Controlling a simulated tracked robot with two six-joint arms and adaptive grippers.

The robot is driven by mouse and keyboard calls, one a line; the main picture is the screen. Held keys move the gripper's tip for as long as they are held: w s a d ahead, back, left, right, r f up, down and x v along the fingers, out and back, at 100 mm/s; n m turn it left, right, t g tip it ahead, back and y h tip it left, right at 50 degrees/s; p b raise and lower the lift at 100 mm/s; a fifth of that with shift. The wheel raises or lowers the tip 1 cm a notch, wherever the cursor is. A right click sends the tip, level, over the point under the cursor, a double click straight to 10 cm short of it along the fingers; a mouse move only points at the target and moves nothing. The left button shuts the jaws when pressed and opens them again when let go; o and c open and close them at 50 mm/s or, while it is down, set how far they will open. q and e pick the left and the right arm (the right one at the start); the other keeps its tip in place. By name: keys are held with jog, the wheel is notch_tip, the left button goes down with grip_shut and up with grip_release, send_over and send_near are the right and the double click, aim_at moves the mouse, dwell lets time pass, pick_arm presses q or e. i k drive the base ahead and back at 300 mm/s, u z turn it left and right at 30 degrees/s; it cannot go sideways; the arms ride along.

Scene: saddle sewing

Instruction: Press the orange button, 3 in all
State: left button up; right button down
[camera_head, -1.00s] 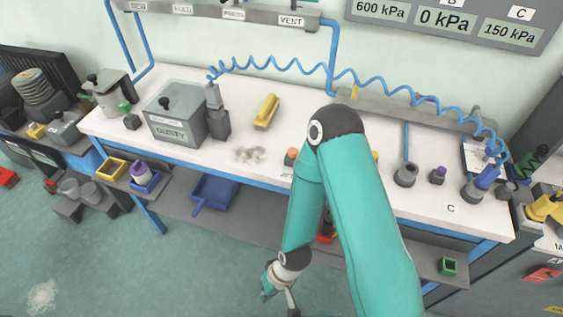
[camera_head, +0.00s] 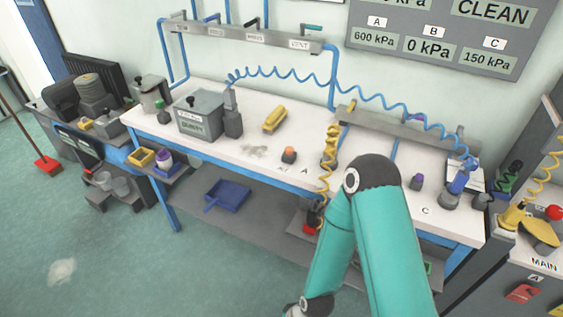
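The orange button (camera_head: 289,155) is a small orange cap on a dark grey base. It stands upright on the white tabletop, left of the label A, and is in clear view. I cannot tell whether its cap is pressed in. A teal arm of mine (camera_head: 390,250) comes up from the bottom edge, bends at a dark elbow right of the button, and runs back down to a wrist at the bottom edge. Its gripper is cut off below the picture. No gripper is near the button, and my other arm does not show.
A yellow coiled hose (camera_head: 325,180) hangs over the table's front edge right of the button. A yellow block (camera_head: 275,119) and a grey box (camera_head: 201,116) stand behind and left. A purple-topped button (camera_head: 417,181) stands right of my arm. A pressure panel (camera_head: 430,45) hangs on the wall.

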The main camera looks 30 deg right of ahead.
aim_at(289, 150)
jog(key=z, duration=0.15)
jog(key=i, duration=0.85)
jog(key=u, duration=0.05)
